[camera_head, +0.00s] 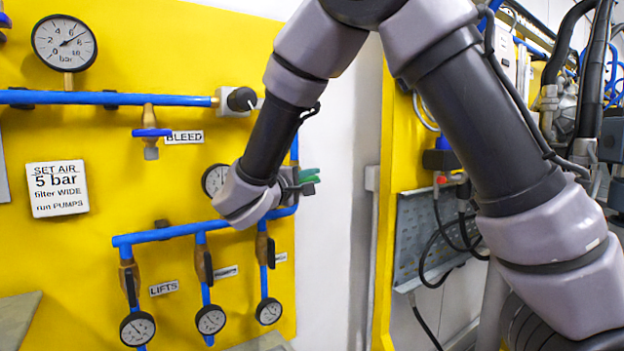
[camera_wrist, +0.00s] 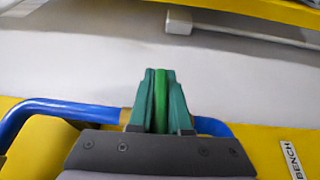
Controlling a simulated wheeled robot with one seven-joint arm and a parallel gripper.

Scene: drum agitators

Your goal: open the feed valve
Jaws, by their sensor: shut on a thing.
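A green lever (camera_wrist: 161,98) stands between the two teal fingers of my gripper (camera_wrist: 162,82) in the wrist view, and the fingers are shut on it. A bit of brass-coloured valve body (camera_wrist: 127,116) shows behind the fingers on a blue pipe (camera_wrist: 62,108). In the head view my gripper (camera_head: 307,181) is at the right edge of the yellow panel, by the blue pipe's bend. My wrist hides most of the valve there. No label reading FEED is readable, so I cannot confirm the valve's name.
The yellow panel (camera_head: 130,195) carries a large gauge (camera_head: 65,43), a blue-handled bleed valve (camera_head: 151,133), and brass valves above small gauges (camera_head: 138,329). A sign (camera_head: 57,189) reads 5 bar. A BENCH label (camera_wrist: 291,160) is right of my gripper. White wall (camera_head: 345,120) lies right of the panel.

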